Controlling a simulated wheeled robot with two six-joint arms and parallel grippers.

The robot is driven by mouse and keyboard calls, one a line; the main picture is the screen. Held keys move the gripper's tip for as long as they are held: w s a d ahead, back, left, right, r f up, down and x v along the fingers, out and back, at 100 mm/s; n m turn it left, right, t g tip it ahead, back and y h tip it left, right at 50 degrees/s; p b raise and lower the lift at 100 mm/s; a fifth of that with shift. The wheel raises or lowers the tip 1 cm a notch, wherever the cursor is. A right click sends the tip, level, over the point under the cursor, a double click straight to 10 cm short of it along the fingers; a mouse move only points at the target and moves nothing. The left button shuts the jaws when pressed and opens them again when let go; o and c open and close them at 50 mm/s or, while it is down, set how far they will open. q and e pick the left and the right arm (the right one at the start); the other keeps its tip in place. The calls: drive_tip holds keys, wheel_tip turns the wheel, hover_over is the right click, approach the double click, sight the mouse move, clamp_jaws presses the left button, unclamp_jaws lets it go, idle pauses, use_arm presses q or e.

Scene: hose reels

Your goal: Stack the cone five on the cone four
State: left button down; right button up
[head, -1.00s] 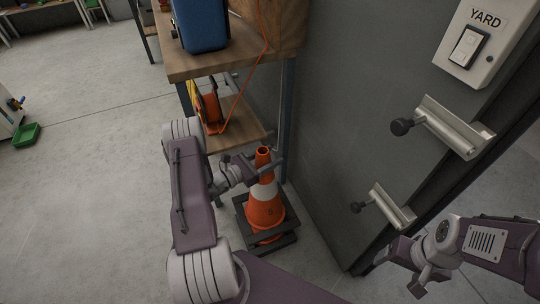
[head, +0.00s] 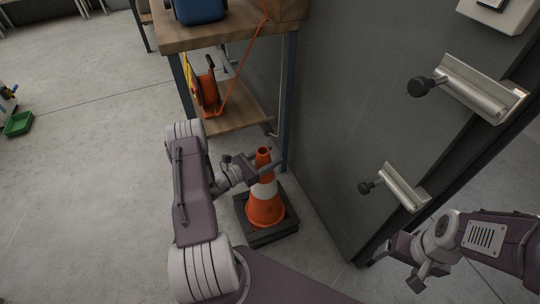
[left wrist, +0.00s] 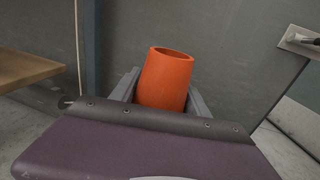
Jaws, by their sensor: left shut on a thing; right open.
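An orange cone with a white band, taken as cone five (head: 266,208), stands upright on the floor by the grey wall panel. My left gripper (head: 259,166) is shut around its upper part. In the left wrist view the orange top of the cone (left wrist: 166,80) rises between the two grey fingers. The dark square base (head: 281,233) under it looks thick, like bases one on another. Cone four's orange body is hidden, apparently inside the held cone. My right gripper (head: 425,277) is open and empty at the lower right, away from the cones.
A wooden workbench (head: 215,38) with a lower shelf, holding an orange hose reel (head: 209,92), stands behind the cones. The grey wall panel (head: 345,130) with metal brackets (head: 480,88) is close on the right.

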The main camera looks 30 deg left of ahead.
use_arm(q)
drive_tip(key=shift+f+b, duration=1.15)
drive_tip(key=shift+f, duration=0.65)
drive_tip(key=shift+c, duration=2.3)
unclamp_jaws()
drive_tip(key=p+v, duration=0.3)
drive_tip(key=v, duration=0.6)
